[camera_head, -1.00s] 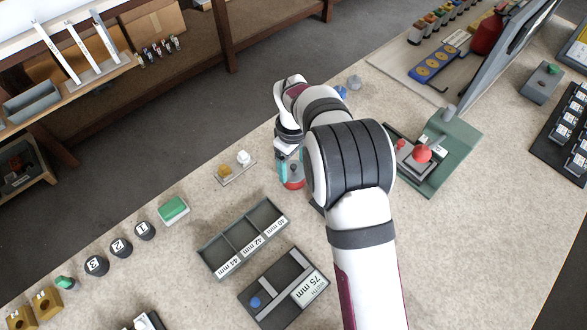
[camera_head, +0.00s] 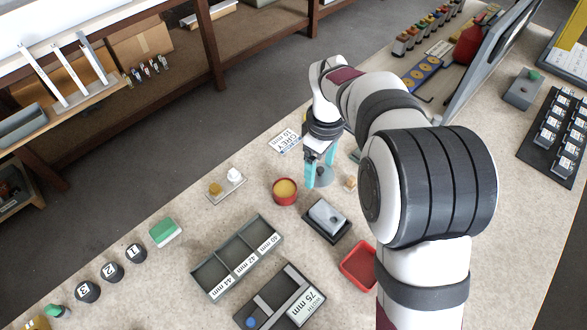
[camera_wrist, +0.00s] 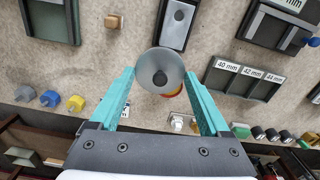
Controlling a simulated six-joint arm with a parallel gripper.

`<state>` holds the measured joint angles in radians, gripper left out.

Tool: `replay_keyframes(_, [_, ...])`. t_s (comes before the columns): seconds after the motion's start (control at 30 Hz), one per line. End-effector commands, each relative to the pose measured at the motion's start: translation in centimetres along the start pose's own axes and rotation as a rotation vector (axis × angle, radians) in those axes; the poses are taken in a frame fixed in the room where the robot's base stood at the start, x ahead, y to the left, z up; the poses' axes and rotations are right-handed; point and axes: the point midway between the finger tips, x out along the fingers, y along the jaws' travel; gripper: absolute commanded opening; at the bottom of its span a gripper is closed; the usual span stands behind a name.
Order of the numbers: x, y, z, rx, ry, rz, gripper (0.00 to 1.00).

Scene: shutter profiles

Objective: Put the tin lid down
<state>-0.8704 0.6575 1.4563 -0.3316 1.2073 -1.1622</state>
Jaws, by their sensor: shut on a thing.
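The tin lid (camera_wrist: 161,70) is a grey disc with a dark central knob, held between my fingertips in the wrist view. My gripper (camera_head: 320,168) is shut on it. In the head view the lid (camera_head: 321,179) shows just below the teal fingers, partly hidden by them; its exact height over the table is hard to tell. The red tin (camera_head: 285,193) stands open to the left of the lid, with yellow inside. In the wrist view the lid covers most of the tin, and only a red and yellow edge (camera_wrist: 173,93) shows.
A grey block on a black base (camera_head: 327,218) stands in front of the lid. A small wooden piece (camera_head: 350,184) lies to its right, and a printed card (camera_head: 285,142) behind. A red tray (camera_head: 357,266) is nearer me. Bare tabletop shows between these.

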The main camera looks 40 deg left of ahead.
Motion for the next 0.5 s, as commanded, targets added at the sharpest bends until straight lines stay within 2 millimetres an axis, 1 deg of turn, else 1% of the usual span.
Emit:
replay_keyframes(0.03, [-0.6, 0.4, 0.9, 0.002, 0.001, 0.001, 0.28])
replay_keyframes(0.1, [-1.3, 0.8, 2.0, 0.001, 0.001, 0.002, 0.28])
replay_keyframes(0.2, [-1.8, 1.1, 2.9, 0.0, -0.001, 0.0, 0.28])
replay_keyframes(0.3, [-2.1, 1.1, 3.3, -0.001, -0.001, 0.0, 0.28])
replay_keyframes(0.37, [-2.2, 1.0, 3.7, 0.004, 0.0, 0.0, 0.28])
replay_keyframes(0.47, [-2.6, 0.0, 5.5, 0.032, 0.0, 0.0, 0.28])
replay_keyframes(0.5, [-3.0, -0.7, 6.5, 0.045, 0.001, 0.002, 0.28])
